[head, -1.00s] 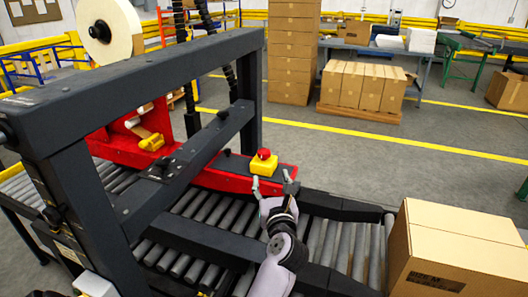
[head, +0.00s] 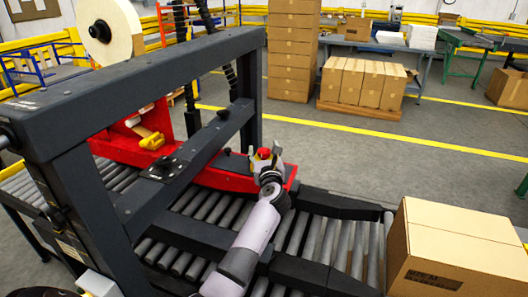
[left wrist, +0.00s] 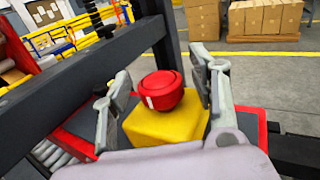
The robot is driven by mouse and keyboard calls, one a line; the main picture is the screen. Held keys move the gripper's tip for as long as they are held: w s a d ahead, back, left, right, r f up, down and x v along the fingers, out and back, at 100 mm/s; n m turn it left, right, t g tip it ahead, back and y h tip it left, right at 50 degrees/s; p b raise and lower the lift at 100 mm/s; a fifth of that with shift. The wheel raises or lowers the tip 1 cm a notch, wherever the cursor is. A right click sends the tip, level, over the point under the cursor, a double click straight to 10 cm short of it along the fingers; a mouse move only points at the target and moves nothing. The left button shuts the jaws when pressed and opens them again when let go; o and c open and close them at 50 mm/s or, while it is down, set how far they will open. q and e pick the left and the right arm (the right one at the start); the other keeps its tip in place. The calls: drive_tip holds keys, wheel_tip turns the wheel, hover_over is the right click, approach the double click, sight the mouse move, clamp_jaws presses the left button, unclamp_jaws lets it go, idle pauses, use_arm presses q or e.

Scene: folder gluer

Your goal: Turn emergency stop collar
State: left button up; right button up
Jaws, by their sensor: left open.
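The emergency stop is a red round button with a collar (left wrist: 162,90) on a yellow box (left wrist: 166,122). It sits on the red and black rail of the folder gluer. In the head view the red button (head: 264,153) shows between the fingers, and the yellow box is mostly hidden by my gripper. My left gripper (head: 264,155) is open around it. In the left wrist view its fingers (left wrist: 160,88) stand on either side of the red collar, with a gap visible on each side. My right gripper is not in view.
A dark machine frame (head: 150,75) spans the rollers left of my arm. A roller conveyor (head: 345,245) runs below. A large cardboard box (head: 455,250) stands at the right. Stacked boxes (head: 293,50) are far behind, beyond open floor.

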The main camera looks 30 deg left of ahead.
use_arm(q)
drive_tip(key=shift+c, duration=0.5)
drive_tip(key=c, duration=1.1)
